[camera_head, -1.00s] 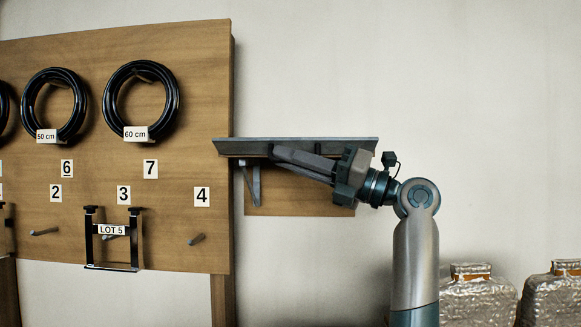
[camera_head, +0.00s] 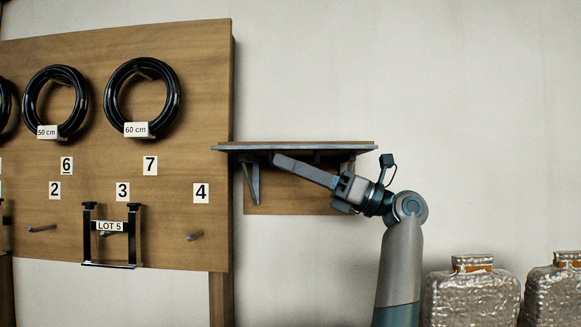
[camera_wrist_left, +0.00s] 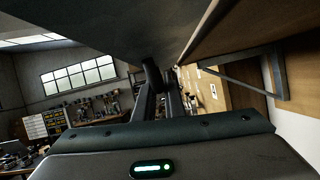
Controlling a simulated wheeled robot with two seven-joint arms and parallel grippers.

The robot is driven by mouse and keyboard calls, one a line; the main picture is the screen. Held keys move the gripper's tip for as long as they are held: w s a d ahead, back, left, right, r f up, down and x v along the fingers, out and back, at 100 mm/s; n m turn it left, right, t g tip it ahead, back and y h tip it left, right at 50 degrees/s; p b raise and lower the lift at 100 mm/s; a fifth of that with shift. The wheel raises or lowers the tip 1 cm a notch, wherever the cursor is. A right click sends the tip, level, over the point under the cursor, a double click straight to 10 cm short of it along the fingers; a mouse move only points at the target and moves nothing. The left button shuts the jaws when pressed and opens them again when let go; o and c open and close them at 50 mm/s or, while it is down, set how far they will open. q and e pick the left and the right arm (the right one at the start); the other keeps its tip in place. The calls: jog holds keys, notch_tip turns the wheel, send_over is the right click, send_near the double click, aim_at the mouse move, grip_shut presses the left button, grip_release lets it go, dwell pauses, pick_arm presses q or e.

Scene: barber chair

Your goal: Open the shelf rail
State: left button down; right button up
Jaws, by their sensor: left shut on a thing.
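The shelf rail (camera_head: 230,148) is a long grey strip along the front of the wooden wall shelf (camera_head: 300,143). In the head view it is seen nearly edge-on, with a thin band of the shelf top showing above it. My left gripper (camera_head: 277,159) reaches up and left to the rail from below and is shut on it; the contact itself is hard to see. In the left wrist view the grey underside of the rail (camera_wrist_left: 130,30) spreads above the fingers (camera_wrist_left: 160,85), and the shelf's wooden underside lies to the right. My right gripper is not in view.
A triangular bracket (camera_head: 250,180) under the shelf stands close to the left of my fingers. A wooden pegboard (camera_head: 200,110) with black hose coils is left of the shelf. Metallic bottles (camera_head: 470,295) stand at lower right. The wall above the shelf is clear.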

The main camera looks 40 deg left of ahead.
pick_arm(q)
jog(key=c, duration=1.8)
grip_release()
jog(key=shift+c, duration=0.2)
jog(key=shift+r+m, duration=0.1)
jog(key=shift+m, duration=0.2)
